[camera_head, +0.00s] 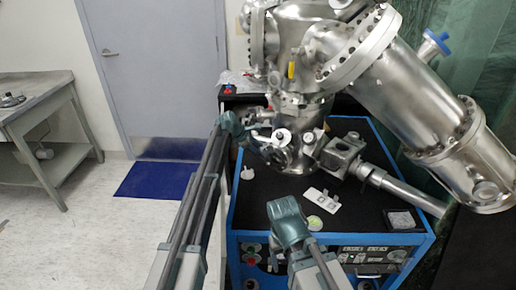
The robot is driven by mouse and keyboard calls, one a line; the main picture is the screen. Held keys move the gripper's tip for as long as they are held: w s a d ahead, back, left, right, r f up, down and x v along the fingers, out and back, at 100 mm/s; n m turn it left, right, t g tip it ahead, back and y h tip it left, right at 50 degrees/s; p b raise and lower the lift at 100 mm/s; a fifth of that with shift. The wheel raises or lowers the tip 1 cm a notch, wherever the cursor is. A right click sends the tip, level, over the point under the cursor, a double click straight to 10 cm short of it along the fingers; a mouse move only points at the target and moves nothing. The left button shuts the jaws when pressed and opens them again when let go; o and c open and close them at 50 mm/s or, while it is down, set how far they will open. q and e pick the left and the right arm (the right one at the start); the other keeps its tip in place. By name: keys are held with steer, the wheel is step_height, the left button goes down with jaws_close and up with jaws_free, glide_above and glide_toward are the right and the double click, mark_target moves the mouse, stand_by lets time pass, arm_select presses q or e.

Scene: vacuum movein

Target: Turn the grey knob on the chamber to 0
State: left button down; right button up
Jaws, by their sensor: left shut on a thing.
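The chamber (297,105) is a shiny steel vessel with flanges and ports, standing over the black top of a blue-framed cart. The grey knob (283,137) is a small, pale round part on the chamber's lower front. My left gripper (271,146) reaches in from the left and is shut on the knob, its fingers partly covering it. The knob's markings are too small to read. My right arm (290,222) stands in front of the cart, lower centre; its gripper fingers do not show.
A thick steel tube (415,90) slopes down right from the chamber, and a thinner rod (405,190) extends below it. Small parts and a white plate (321,199) lie on the cart top (270,187). A grey table (40,110) stands at left; the floor between is clear.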

stand_by(0.3)
arm_select(q)
steer(key=shift+c, duration=2.2)
jaws_free()
steer(key=shift+p+v, duration=0.75)
steer(key=shift+v, duration=0.05)
steer(key=p+v, duration=0.9)
steer(key=v, duration=0.3)
steer(key=shift+w+p, duration=0.15)
steer(key=shift+p, duration=0.15)
